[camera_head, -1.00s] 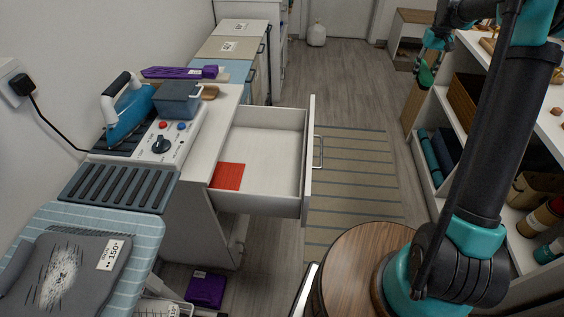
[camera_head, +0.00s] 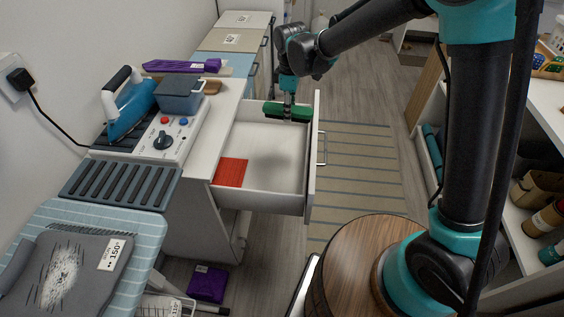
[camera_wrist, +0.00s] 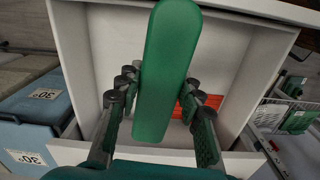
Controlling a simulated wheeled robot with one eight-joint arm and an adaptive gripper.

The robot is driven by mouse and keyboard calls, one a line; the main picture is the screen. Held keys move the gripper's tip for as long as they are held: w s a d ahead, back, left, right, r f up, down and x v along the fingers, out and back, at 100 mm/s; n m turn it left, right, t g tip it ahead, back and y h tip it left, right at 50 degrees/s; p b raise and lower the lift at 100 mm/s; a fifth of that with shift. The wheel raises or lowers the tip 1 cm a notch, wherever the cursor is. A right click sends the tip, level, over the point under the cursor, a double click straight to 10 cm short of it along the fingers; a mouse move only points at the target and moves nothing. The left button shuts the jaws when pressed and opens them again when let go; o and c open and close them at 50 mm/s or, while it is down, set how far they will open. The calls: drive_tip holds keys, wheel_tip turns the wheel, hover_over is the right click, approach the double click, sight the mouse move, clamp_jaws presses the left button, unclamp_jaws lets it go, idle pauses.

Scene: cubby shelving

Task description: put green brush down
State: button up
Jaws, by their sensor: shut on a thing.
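The green brush (camera_head: 300,111) is held in my gripper (camera_head: 288,103), above the far part of the open drawer (camera_head: 270,146). In the wrist view the brush (camera_wrist: 167,70) shows as a long green block between the fingers of my gripper (camera_wrist: 160,105), which are shut on it. The drawer's pale floor and walls (camera_wrist: 108,60) lie beyond it. A red-orange square (camera_head: 230,173) lies on the drawer floor at the near left; part of it shows behind the brush in the wrist view.
An iron (camera_head: 128,108), a blue-grey box (camera_head: 180,94) and a control panel (camera_head: 163,141) stand on the counter left of the drawer. Shelving (camera_head: 545,105) is on the right. The drawer floor is bare around the red-orange square.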

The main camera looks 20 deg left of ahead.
drive_tip(key=s+a+f+n, duration=0.1)
drive_tip(key=s+f, duration=0.1)
drive_tip(key=s, duration=0.1)
hover_over(282, 162)
wheel_tip(282, 162, down, 14)
drive_tip(key=shift+r, duration=0.1)
drive_tip(key=shift+f, duration=2.4)
drive_tip(key=shift+f, duration=0.1)
drive_tip(key=o, duration=1.2)
wheel_tip(282, 162, up, 12)
